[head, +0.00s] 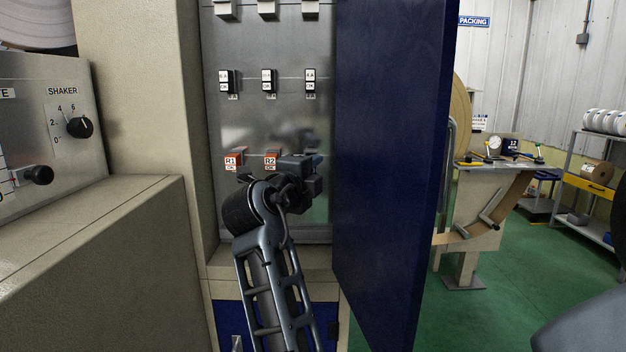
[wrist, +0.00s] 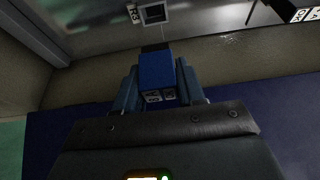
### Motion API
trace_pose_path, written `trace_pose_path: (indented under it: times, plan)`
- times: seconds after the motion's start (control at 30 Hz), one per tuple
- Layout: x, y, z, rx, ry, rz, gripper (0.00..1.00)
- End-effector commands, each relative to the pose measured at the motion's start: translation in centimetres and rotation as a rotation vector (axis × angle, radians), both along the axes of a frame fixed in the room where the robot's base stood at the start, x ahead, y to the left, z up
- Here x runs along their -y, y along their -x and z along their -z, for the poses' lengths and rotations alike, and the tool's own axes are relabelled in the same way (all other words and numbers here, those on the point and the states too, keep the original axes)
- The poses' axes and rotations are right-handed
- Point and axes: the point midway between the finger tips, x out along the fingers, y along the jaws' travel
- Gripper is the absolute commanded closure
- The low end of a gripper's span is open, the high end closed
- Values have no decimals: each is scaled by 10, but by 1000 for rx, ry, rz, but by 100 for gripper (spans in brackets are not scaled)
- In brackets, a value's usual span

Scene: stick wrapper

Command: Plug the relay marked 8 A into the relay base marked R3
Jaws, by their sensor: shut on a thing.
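My gripper (head: 305,172) is in front of the lower right part of the cabinet's metal panel. In the wrist view its two fingers (wrist: 157,75) are shut on a blue relay (wrist: 157,67) with a dark end. In the head view my gripper hides the R3 base, and I cannot make out the relay.
Orange-faced units marked R1 (head: 232,161) and R2 (head: 270,161) sit left of my gripper. A row of black-and-white modules (head: 268,81) is above. The open blue door (head: 385,140) stands close on the right; the cream cabinet side (head: 140,100) bounds the left.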

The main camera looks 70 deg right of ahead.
Motion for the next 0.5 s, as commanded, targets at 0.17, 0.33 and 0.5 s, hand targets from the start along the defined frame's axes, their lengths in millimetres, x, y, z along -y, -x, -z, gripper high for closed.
trace_pose_path:
  times: [0.17,0.33,0.5]
  plan:
    - [17,-6,2,-1,-1,4,91]
    - [31,-12,2,0,-2,3,91]
    - [43,-17,1,-1,-2,3,91]
